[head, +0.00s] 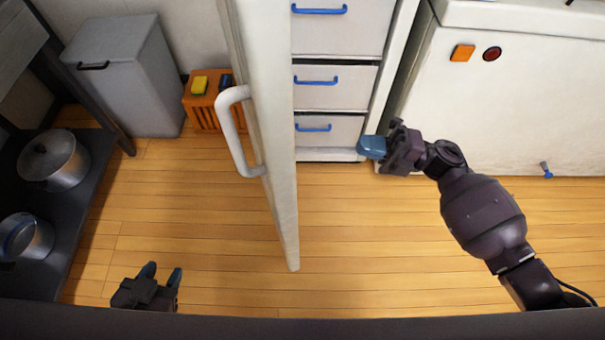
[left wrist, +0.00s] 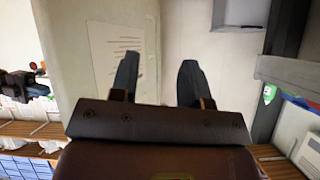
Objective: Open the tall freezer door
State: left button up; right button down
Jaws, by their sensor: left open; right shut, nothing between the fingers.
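The tall freezer door (head: 268,120) stands swung open toward me in the head view, seen nearly edge-on. Its white handle (head: 237,130) is on the door's left face. Behind the door, white drawers (head: 336,91) with blue handles show inside the freezer. My left gripper (head: 161,272) is open and empty at the lower left, well away from the handle. Its two fingers also show apart in the left wrist view (left wrist: 158,82).
A grey bin (head: 125,75) and an orange crate (head: 203,113) stand left of the door. A dark shelf with metal pots (head: 54,160) is at the far left. A white chest unit (head: 500,110) stands at right. The wooden floor is clear around the door.

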notch_tip(320, 180, down, 9)
jog(key=n+g+h+b, duration=0.2)
jog(key=n+g+b, duration=0.15)
jog(key=g, duration=0.25)
pick_arm(q)
jog(key=shift+m+g, duration=0.3)
jog(key=shift+g, duration=0.1)
jog(key=f, duration=0.3)
jog(key=f+b, duration=0.1)
jog(key=shift+s+d+f, duration=0.35)
jog(key=shift+s, duration=0.05)
pick_arm(e)
jog(key=s+a+n+h, duration=0.1)
jog(key=s+a, duration=0.3)
jog(key=a, duration=0.8)
jog(key=shift+a+n+g, duration=0.35)
jog(key=shift+a+g, duration=0.05)
pick_arm(q)
jog(key=shift+s+a, duration=0.1)
jog(key=shift+a, duration=0.05)
pick_arm(e)
jog(key=shift+a, duration=0.15)
